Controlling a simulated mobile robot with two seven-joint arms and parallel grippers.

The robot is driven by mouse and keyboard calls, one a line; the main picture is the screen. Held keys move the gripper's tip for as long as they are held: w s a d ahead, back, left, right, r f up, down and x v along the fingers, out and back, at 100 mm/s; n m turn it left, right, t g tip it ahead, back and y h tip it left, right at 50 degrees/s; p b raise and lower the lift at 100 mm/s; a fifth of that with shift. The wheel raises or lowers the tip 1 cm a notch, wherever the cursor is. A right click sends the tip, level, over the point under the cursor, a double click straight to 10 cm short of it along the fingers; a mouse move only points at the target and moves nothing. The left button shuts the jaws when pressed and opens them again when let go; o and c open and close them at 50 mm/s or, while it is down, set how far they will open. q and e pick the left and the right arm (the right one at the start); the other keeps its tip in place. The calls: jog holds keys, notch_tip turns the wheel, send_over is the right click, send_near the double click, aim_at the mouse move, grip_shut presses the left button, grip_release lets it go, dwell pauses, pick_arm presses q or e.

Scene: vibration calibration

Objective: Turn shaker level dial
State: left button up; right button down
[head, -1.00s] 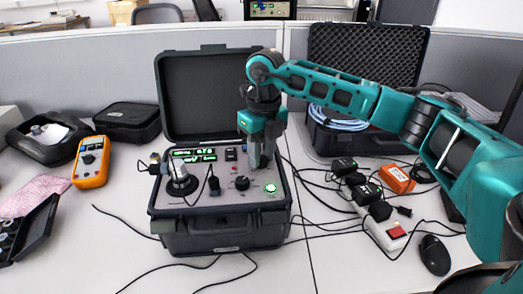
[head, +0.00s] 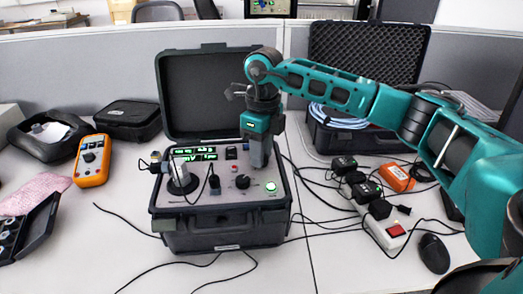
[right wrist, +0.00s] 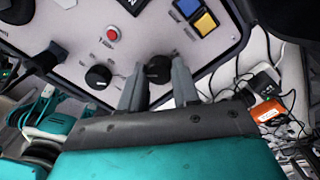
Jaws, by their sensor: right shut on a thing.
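The shaker case (head: 222,236) stands open on the desk, with its control panel facing up. My right gripper (head: 260,160) reaches down to the right part of the panel. In the right wrist view its fingers (right wrist: 157,66) stand on both sides of a black dial (right wrist: 158,71) and are shut on it. A second black dial (right wrist: 98,77) sits apart to the left; it also shows in the head view (head: 242,181). The gripped dial is hidden behind the gripper in the head view. My left gripper is out of view.
A lit green button (head: 271,187) is close to the gripper. The shaker head (head: 182,183) stands on the panel's left. An orange meter (head: 92,160) lies left; a power strip (head: 390,234) and cables lie right. The open lid (head: 205,95) rises behind.

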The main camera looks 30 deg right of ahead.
jog(key=c, duration=0.8)
grip_release()
jog(key=shift+r, duration=0.15)
jog(key=r, duration=0.8)
jog(key=r+p, duration=0.1)
jog(key=r, duration=0.3)
jog(key=shift+w+d+r, duration=0.15)
jog(key=shift+d+r, duration=0.15)
jog(key=shift+r, duration=0.05)
